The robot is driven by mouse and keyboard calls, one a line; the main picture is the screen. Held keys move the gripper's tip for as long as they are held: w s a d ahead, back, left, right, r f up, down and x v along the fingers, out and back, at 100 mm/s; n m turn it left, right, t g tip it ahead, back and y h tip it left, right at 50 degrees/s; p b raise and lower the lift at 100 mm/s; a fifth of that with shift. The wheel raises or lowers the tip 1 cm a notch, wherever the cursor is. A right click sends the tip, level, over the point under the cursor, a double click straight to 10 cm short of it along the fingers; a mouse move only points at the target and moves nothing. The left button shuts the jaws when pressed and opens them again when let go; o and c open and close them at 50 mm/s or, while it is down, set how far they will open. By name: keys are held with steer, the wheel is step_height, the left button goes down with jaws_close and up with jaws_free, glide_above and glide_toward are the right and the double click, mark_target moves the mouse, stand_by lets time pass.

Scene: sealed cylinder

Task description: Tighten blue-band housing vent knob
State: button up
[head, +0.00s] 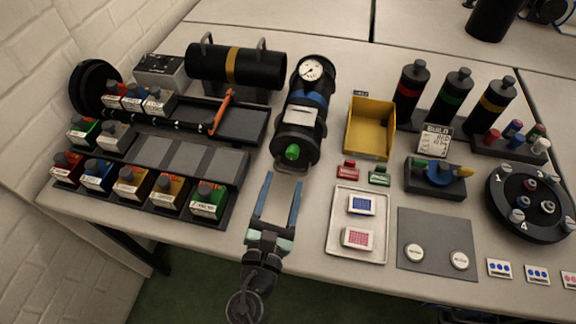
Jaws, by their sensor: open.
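The blue-band housing (309,100) is a black cylinder lying on the table, pointing toward me, with a blue band, a white label and a white-faced gauge (311,68) at its far end. A green knob (292,153) sits on its near end face; I take it for the vent knob. How tight it is cannot be told. My gripper (281,190) is open and empty, its two blue-grey fingers pointing at the housing's near end. The fingertips appear just short of the knob, apart from it in the picture.
Right are a yellow bin (370,128), red and green blocks (347,170), a white tray (341,244) and a round black plate (533,228). The table's front edge runs beneath my gripper.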

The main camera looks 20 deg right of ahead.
steer(key=v, duration=0.5)
steer(key=shift+s+a, duration=0.15)
steer(key=shift+s, duration=0.05)
steer(key=w+a+r+m+t+y+p, duration=0.1)
steer(key=w+r+m, duration=0.2)
steer(key=r+m, duration=0.55)
steer(key=w+r+m+t+p, duration=0.15)
steer(key=w+r+m, duration=0.25)
steer(key=r, duration=1)
steer(key=w+a+r+m+t+y+p, duration=0.1)
steer(key=w+r+m+t, duration=0.15)
steer(key=r+m, duration=0.65)
steer(key=s+a+r+m+t+y, duration=0.1)
steer(key=s+a+r+t+y, duration=0.1)
steer(key=r, duration=0.8)
steer(key=s+a+r+m+t+y+p, duration=0.1)
steer(key=s+r, duration=0.4)
steer(key=r, duration=0.5)
steer(key=s+a+r+m+t+y+p, duration=0.1)
steer(key=s+a+r+m+t+y, duration=0.2)
steer(key=r, duration=0.7)
steer(key=shift+s+a+t+y, duration=0.3)
steer(key=shift+s+t+y, duration=0.15)
steer(key=shift+t+y, duration=0.4)
steer(key=shift+c, duration=0.3)
